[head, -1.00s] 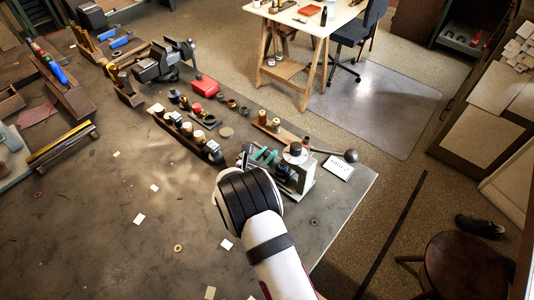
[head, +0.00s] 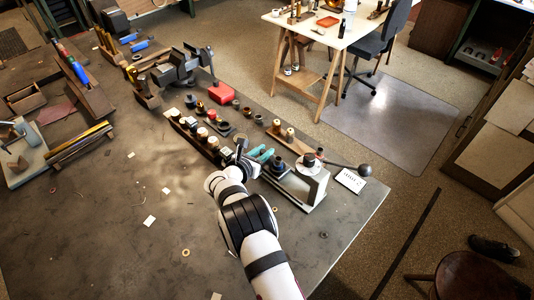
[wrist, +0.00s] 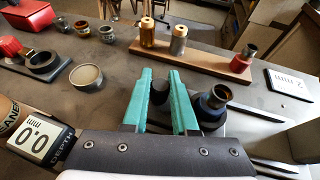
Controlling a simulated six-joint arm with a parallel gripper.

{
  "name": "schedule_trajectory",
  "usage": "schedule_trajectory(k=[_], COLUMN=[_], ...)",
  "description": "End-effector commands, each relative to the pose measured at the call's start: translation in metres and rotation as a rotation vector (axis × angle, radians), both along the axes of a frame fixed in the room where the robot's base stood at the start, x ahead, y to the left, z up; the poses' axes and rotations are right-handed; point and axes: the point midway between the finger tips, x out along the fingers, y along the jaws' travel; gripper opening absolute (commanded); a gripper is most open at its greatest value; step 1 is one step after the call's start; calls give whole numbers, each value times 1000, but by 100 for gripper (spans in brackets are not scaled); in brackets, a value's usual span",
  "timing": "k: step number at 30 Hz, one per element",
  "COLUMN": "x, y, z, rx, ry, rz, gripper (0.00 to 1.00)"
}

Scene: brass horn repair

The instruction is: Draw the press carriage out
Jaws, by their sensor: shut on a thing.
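The press (head: 312,186) is a pale grey frame near the right end of the bench, with a long ball-ended lever (head: 345,166). My gripper (head: 264,154), with green fingers, is at the press's left side. In the wrist view my gripper (wrist: 160,88) is shut on a dark round knob (wrist: 159,92), which sits between the fingertips. A dark blue part with a brass-coloured ring (wrist: 214,98) stands just right of the right finger; it also shows between my gripper and the press frame (head: 278,165). The carriage body is mostly hidden by my gripper and wrist.
A "2 mm" card (wrist: 289,82) is at right. A tin dish (wrist: 86,76) and a 0.0 depth gauge (wrist: 40,139) are at left. Open bench lies left of my arm (head: 110,220).

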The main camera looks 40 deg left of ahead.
Motion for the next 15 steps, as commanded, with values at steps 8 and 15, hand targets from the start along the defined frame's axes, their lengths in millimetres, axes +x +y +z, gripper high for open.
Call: schedule_trajectory(k=[8, 15], x=[-3, -2], y=[6, 4], z=[2, 2], rx=[2, 1], ry=[-3, -2], rz=[19, 15], gripper=[57, 57])
